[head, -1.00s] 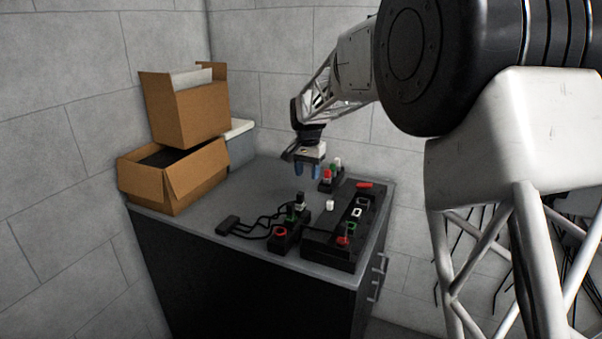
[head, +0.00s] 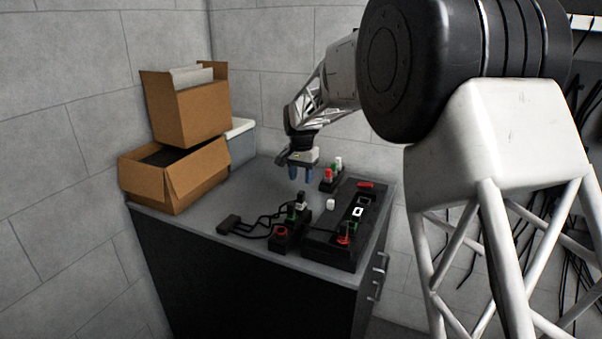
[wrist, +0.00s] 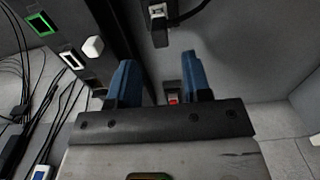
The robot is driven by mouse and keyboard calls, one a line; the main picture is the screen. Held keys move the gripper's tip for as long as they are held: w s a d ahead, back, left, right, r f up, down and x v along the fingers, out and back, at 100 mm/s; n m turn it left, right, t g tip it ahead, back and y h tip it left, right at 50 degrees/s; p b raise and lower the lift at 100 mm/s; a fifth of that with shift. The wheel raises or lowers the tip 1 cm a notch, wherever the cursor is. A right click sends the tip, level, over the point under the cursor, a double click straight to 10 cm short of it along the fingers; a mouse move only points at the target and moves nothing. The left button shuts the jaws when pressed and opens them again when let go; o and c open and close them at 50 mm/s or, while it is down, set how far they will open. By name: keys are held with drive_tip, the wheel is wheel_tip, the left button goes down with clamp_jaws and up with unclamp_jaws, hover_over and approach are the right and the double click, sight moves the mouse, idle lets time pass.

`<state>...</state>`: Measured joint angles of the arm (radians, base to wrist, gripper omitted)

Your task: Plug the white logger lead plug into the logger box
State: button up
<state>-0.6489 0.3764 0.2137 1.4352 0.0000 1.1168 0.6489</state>
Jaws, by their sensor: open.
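In the wrist view, a black-and-white plug with a dark lead (wrist: 158,12) shows beyond the gap between my fingertips (wrist: 159,60). The black logger box (head: 325,250) lies to the right of the holder. Its white-framed socket (head: 357,212) looks empty; it also shows in the wrist view (wrist: 72,59). A red part (head: 344,238) is at the box's near end.
A rack with red, green and white tops (head: 328,177) stands behind. Dark leads run to a black block (head: 228,224) at left. Cardboard boxes (head: 175,175) fill the back left corner.

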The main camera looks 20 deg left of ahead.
sight(301, 192)
drive_tip(key=shift+f, duration=3.85)
clamp_jaws()
drive_tip(key=shift+r, duration=0.75)
drive_tip(key=shift+r, duration=1.95)
